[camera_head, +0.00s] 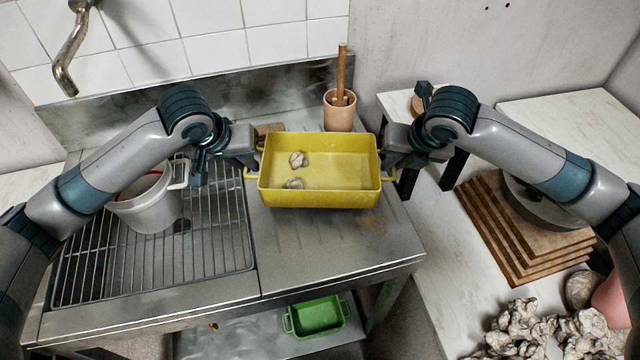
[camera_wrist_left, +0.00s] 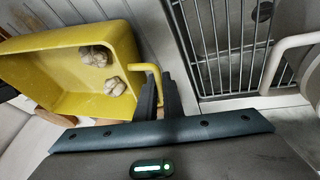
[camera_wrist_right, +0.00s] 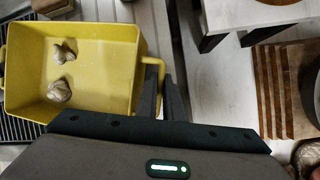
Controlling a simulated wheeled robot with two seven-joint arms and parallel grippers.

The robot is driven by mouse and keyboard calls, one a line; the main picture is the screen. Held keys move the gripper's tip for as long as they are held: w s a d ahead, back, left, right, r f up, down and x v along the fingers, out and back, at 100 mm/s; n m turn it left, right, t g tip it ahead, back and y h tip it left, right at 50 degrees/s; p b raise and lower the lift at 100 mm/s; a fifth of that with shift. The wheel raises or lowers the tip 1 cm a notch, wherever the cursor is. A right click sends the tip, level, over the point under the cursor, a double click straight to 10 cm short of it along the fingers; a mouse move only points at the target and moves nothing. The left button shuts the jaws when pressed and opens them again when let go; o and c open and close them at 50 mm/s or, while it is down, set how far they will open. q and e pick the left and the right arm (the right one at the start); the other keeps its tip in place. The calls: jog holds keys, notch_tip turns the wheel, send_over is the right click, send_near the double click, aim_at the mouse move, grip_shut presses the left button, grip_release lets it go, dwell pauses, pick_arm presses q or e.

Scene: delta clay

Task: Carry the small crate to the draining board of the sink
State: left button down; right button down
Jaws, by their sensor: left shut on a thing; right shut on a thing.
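The small yellow crate (camera_head: 320,196) is over the draining board (camera_head: 330,250), on the right side of the steel sink unit. I cannot tell whether it touches the board. Two pale clay lumps (camera_head: 297,159) lie inside it. My left gripper (camera_head: 252,165) is shut on the crate's left handle, which shows in the left wrist view (camera_wrist_left: 152,78). My right gripper (camera_head: 388,160) is shut on the right handle, which shows in the right wrist view (camera_wrist_right: 155,72). The crate looks about level.
A wire rack (camera_head: 215,240) with a white pot (camera_head: 147,205) covers the left of the sink unit. A pink crock (camera_head: 340,112) with a wooden tool stands behind the crate. A green crate (camera_head: 316,317) sits on the lower shelf. Stacked boards (camera_head: 500,240) and clay lumps (camera_head: 530,325) lie at right.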

pick_arm(q)
jog(key=shift+a+r, duration=0.15)
jog(key=shift+r, duration=0.15)
pick_arm(e)
jog(key=shift+d+r, duration=0.2)
jog(key=shift+r, duration=0.1)
pick_arm(q)
jog(key=shift+f, duration=0.25)
pick_arm(e)
jog(key=shift+f, duration=0.3)
